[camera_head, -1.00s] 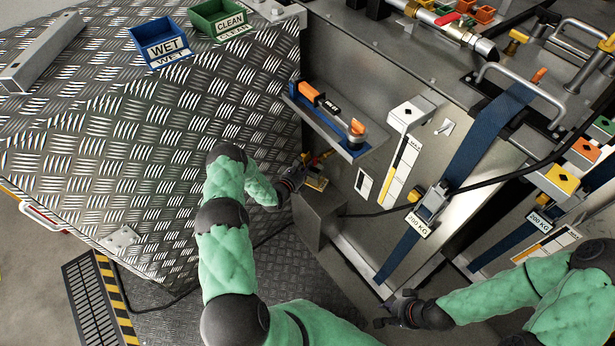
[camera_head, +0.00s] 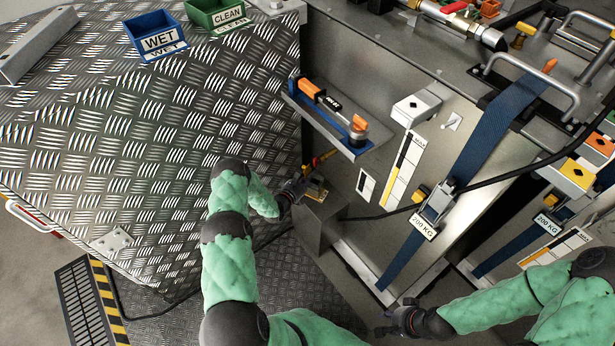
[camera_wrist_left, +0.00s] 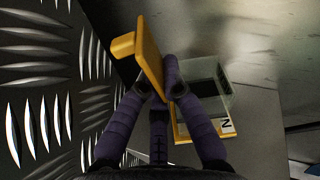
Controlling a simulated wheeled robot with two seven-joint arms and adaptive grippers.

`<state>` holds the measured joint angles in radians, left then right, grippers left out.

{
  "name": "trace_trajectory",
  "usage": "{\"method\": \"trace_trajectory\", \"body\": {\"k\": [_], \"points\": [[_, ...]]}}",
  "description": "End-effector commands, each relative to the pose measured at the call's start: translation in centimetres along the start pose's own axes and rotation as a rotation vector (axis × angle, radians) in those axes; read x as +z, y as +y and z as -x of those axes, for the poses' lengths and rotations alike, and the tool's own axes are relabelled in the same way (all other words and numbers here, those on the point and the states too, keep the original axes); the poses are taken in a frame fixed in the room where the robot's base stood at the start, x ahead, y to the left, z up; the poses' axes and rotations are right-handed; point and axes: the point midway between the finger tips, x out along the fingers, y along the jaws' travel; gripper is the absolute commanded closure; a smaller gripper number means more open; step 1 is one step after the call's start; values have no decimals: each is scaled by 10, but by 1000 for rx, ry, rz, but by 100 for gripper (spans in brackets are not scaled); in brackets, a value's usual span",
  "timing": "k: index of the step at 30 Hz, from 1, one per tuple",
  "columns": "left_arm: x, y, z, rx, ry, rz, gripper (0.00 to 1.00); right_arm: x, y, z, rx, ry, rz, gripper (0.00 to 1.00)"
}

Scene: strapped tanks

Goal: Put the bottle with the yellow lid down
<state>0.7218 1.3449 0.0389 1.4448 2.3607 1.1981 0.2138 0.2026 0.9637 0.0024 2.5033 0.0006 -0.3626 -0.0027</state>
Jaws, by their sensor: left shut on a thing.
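In the wrist view my left gripper (camera_wrist_left: 158,88) is shut on a slanted yellow piece (camera_wrist_left: 149,62) with a rounded end at its upper left. I cannot tell whether this is the bottle's lid; no bottle body shows clearly. A clear box with a dark inside (camera_wrist_left: 206,92) is just right of the fingers, beside a yellow plate marked N (camera_wrist_left: 226,126). In the head view my left gripper (camera_head: 298,184) is small, low between the tread-plate surface and the grey tank wall. My right gripper (camera_head: 386,321) is low by the tank's foot; its fingers are too dark to read.
A blue WET bin (camera_head: 154,36) and a green CLEAN bin (camera_head: 216,14) stand on the tread-plate top (camera_head: 190,100). A shelf (camera_head: 345,147) with an orange-handled tool (camera_head: 330,103) juts from the tank above my left gripper. A grey box (camera_head: 322,218) stands beside it. Blue straps (camera_head: 500,115) cross the tanks.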

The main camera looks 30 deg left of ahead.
Motion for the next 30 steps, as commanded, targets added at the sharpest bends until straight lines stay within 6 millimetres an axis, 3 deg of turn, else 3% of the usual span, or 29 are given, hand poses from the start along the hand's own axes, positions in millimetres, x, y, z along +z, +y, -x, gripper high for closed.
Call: {"method": "trace_trajectory", "body": {"k": [2, 5, 6, 18, 23, 30], "points": [[-1, 1, 0, 0, -1, 0, 100, 0, 0, 0, 0, 0, 0, 68], [-3, 1, 0, 0, 1, 1, 72, 0, 0, 0, 0, 0, 0, 68], [-3, 1, 0, 0, 1, 1, 68, 0, 0, 0, 0, 0, 0, 68], [1, 0, 0, 0, 0, 0, 68, 0, 0, 0, 0, 0, 0, 68], [2, 0, 23, 3, 3, 4, 68, 0, -4, 11, 0, 0, 0, 68], [3, 0, 72, 5, 2, 3, 68, 1, -10, 29, 0, 0, 0, 68]]}}
